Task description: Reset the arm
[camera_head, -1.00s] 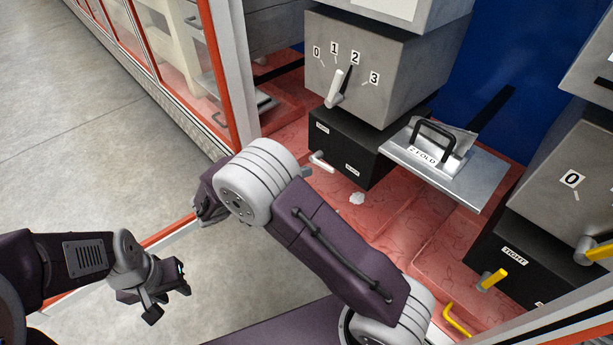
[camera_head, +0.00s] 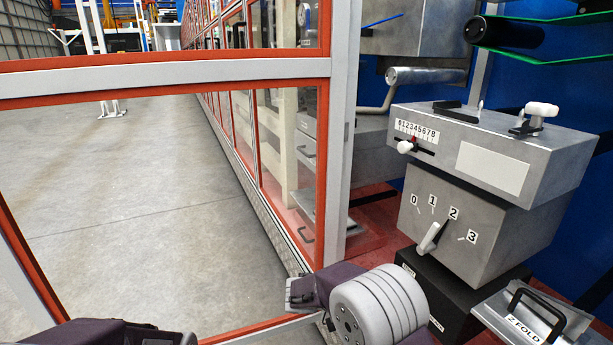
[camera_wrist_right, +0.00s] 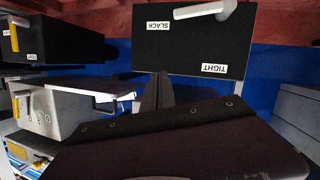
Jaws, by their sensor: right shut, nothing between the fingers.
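In the head view, a grey control box (camera_head: 480,225) has a white dial lever (camera_head: 432,239) on its face, pointing up towards the 2. The grey unit above (camera_head: 497,160) has a 0–8 scale with a white knob (camera_head: 405,147) at its left part. In the right wrist view, upside down, a black box (camera_wrist_right: 195,45) marked SLACK and TIGHT has a white lever (camera_wrist_right: 203,11) beside the SLACK label. My right gripper (camera_wrist_right: 158,92) is shut and empty below that box in the picture. My left gripper is out of view.
A red-framed glass partition (camera_head: 275,150) stands left of the boxes. A Z FOLD plate (camera_head: 550,315) with a black handle is at lower right. A grey crank (camera_head: 425,76) sticks out above.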

